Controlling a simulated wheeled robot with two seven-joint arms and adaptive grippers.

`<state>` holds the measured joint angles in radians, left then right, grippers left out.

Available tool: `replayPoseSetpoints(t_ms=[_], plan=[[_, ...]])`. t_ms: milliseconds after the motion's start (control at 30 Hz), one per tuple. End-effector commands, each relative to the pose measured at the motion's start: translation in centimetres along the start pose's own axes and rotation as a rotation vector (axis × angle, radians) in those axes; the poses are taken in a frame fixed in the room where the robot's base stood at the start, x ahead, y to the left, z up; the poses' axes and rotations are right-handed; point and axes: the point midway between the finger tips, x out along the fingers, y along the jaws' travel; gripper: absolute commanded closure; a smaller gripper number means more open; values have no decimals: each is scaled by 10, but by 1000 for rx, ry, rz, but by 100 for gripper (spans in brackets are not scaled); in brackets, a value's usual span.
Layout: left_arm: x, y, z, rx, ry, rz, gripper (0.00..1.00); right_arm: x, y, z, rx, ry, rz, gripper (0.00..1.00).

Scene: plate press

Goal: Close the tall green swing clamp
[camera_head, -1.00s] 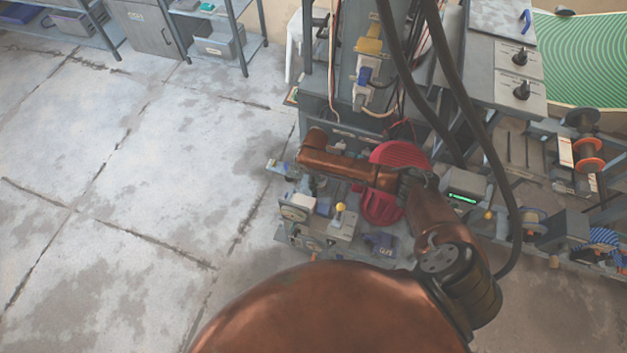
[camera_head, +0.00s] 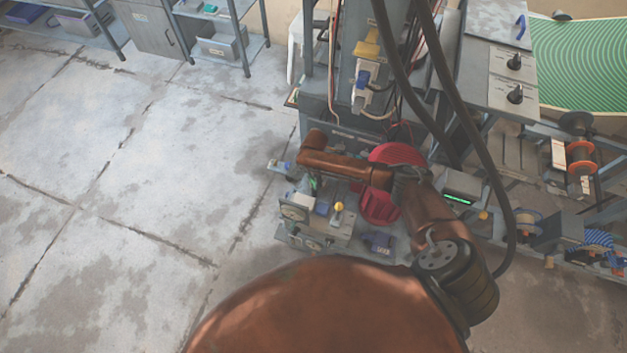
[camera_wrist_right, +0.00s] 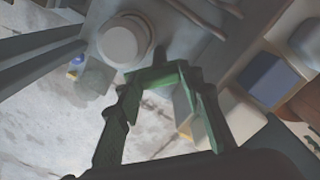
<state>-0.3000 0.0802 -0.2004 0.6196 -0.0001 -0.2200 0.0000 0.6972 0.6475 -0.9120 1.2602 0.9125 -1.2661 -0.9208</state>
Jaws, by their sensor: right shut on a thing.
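My right gripper (camera_wrist_right: 160,84) is in the lower middle of the right wrist view. Its two fingers reach up from the bottom edge and close on a green piece of the tall green swing clamp (camera_wrist_right: 158,75), which spans between the fingertips. In the head view, a small bit of green (camera_head: 314,183) shows under the copper wrist of my right arm. The rest of the clamp is hidden by the wrist, so its angle is unclear. My left gripper is not in view.
Red round plates (camera_head: 380,207) of the press stand beside my forearm. A yellow-knobbed lever (camera_head: 339,206) and a blue block (camera_head: 378,242) are close below. A round pale part (camera_wrist_right: 124,40) lies near the fingertips. Black hoses (camera_head: 483,135) hang at right; floor at left is clear.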

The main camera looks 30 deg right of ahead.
Motion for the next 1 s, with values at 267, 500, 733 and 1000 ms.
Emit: replayPoseSetpoints(t_ms=[267, 500, 733, 1000], plan=[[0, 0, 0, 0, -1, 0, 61, 1, -1, -2, -262, 4, -1, 90], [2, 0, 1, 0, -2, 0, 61, 1, -1, -2, -476, 4, -1, 90], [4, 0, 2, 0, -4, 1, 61, 1, -1, -2, -631, 5, -1, 90], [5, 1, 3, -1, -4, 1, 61, 1, -2, -2, -734, 4, -2, 90]])
